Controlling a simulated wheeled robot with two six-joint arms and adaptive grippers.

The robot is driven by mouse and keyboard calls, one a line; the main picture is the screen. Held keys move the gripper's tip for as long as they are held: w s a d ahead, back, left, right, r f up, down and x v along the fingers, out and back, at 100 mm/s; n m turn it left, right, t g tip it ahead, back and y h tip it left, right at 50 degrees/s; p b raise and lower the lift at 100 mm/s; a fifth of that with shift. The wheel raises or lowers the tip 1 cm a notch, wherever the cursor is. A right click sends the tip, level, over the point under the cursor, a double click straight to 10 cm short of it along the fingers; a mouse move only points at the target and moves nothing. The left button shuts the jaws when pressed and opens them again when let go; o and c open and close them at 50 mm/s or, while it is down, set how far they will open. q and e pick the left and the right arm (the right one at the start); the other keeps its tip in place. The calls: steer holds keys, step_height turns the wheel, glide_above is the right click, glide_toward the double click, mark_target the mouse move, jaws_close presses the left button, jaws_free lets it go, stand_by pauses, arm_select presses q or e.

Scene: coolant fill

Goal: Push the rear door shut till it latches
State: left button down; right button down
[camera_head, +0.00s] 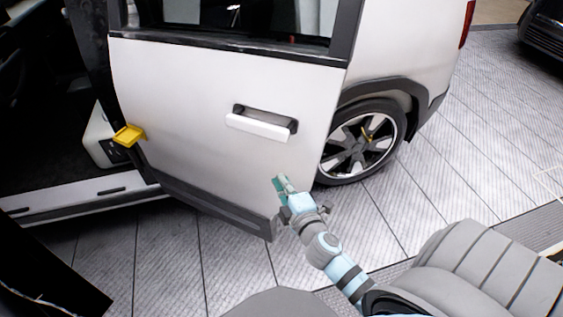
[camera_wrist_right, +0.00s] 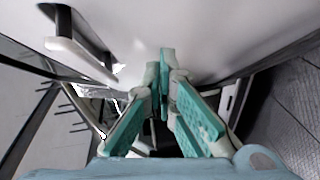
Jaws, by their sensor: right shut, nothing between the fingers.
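The rear door (camera_head: 205,105) is a pale panel with a dark lower trim. It stands swung out from the car body, its right edge in front of the wheel arch. Its handle (camera_head: 262,123) is a pale bar in a dark recess, also seen at upper left in the right wrist view (camera_wrist_right: 78,52). My right gripper (camera_head: 279,183) is shut and empty, its teal fingers at the lower right of the door's outer face. In the right wrist view, the fingertips (camera_wrist_right: 165,58) reach the panel; I cannot tell whether they touch. My left gripper is not in view.
The rear wheel (camera_head: 360,143) and pale rear body (camera_head: 405,45) lie right of the door. A yellow piece (camera_head: 128,135) shows by the door's left edge, beside the dark cabin opening. A dark car (camera_head: 545,30) stands at upper right. The tiled floor (camera_head: 440,160) is clear.

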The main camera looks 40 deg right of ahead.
mark_target(280, 161)
steer(key=w+d, duration=0.1)
steer(key=w, duration=0.1)
steer(key=w+d+f, duration=0.1)
steer(key=w, duration=0.1)
steer(key=w+d, duration=0.1)
steer(key=w, duration=0.1)
steer(key=shift+w+d+f+b, duration=0.15)
steer(key=shift+w+d+b, duration=0.1)
steer(key=shift+b, duration=0.05)
steer(key=shift+w+d+f, duration=0.1)
steer(key=shift+w+d, duration=0.2)
steer(key=shift+d, duration=0.25)
